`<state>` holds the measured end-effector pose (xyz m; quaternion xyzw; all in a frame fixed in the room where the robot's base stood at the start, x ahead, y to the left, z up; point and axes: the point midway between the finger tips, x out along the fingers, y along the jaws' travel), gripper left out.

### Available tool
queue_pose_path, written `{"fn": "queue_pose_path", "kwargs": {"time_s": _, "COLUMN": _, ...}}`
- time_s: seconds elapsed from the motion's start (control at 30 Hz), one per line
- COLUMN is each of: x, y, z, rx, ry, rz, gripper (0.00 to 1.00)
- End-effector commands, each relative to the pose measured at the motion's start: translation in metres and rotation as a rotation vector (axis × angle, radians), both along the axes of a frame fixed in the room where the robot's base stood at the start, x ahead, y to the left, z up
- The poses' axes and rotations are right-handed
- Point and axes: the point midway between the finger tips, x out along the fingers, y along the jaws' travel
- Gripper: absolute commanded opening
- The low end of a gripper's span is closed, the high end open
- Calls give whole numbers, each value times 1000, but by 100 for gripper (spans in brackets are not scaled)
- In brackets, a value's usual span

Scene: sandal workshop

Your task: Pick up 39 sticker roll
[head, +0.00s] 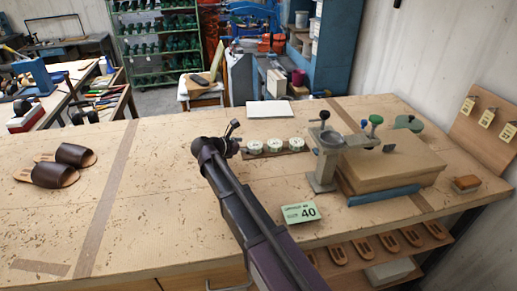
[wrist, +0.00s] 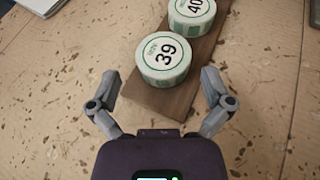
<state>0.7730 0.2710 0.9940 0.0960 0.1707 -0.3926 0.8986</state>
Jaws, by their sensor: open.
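The 39 sticker roll (wrist: 163,58) is a white and green roll lying flat at the near end of a brown wooden strip in the wrist view. In the head view it is the leftmost of three rolls (head: 254,147), right beside my gripper (head: 231,136). In the wrist view my gripper (wrist: 160,95) is open and empty, with one finger on each side of the strip's near end and the 39 roll just beyond the fingertips. The 40 sticker roll (wrist: 192,14) sits behind it on the strip, apart from it.
A metal press with a wooden block (head: 390,165) stands right of the rolls. A white pad (head: 270,109) lies behind them. A green 40 card (head: 300,212) lies near the front edge. Brown sandals (head: 65,163) are far left; the tabletop between is clear.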

Motion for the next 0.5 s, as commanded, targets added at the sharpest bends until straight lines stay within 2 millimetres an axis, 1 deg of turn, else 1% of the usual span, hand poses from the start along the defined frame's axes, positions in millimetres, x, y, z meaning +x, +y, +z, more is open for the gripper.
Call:
{"fn": "queue_pose_path", "kwargs": {"time_s": 0.03, "x": 4, "y": -4, "z": -5, "rx": 0, "ry": 0, "rz": -1, "gripper": 100}}
{"fn": "queue_pose_path", "kwargs": {"time_s": 0.23, "x": 18, "y": -20, "z": -13, "rx": -1, "ry": 1, "rz": -1, "gripper": 100}}
{"fn": "queue_pose_path", "kwargs": {"time_s": 0.37, "x": 23, "y": -25, "z": -15, "rx": -1, "ry": 1, "rz": 0, "gripper": 100}}
{"fn": "queue_pose_path", "kwargs": {"time_s": 0.5, "x": 23, "y": -26, "z": -14, "rx": 0, "ry": 0, "rz": 1, "gripper": 100}}
